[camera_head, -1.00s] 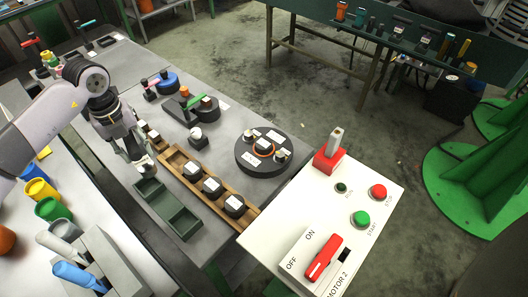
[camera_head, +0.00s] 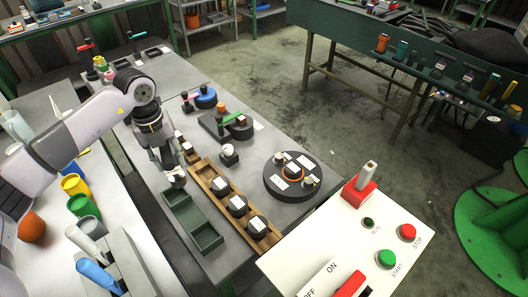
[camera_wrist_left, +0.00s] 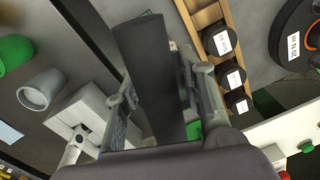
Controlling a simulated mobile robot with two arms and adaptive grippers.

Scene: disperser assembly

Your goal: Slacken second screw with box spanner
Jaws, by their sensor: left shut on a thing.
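My left gripper (camera_head: 174,176) is over the table, beside the upper end of the dark green tray (camera_head: 207,243) and the wooden rack (camera_head: 230,227). In the left wrist view my left gripper (camera_wrist_left: 155,105) is shut on a long dark block-like thing (camera_wrist_left: 153,70). I cannot tell whether this is the box spanner. A round black disc (camera_head: 278,188) with an orange ring stands to the right, clear of the gripper. Small labelled knob-like parts sit on it, and I cannot tell which is the second screw. My right gripper is not in view.
Labelled black cylinders (camera_head: 237,205) stand in the wooden rack. A small white-topped piece (camera_head: 229,153) stands near the rack. A white control panel (camera_head: 345,235) with red and green buttons stands at the right. Coloured cups (camera_head: 83,205) are on the left bench.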

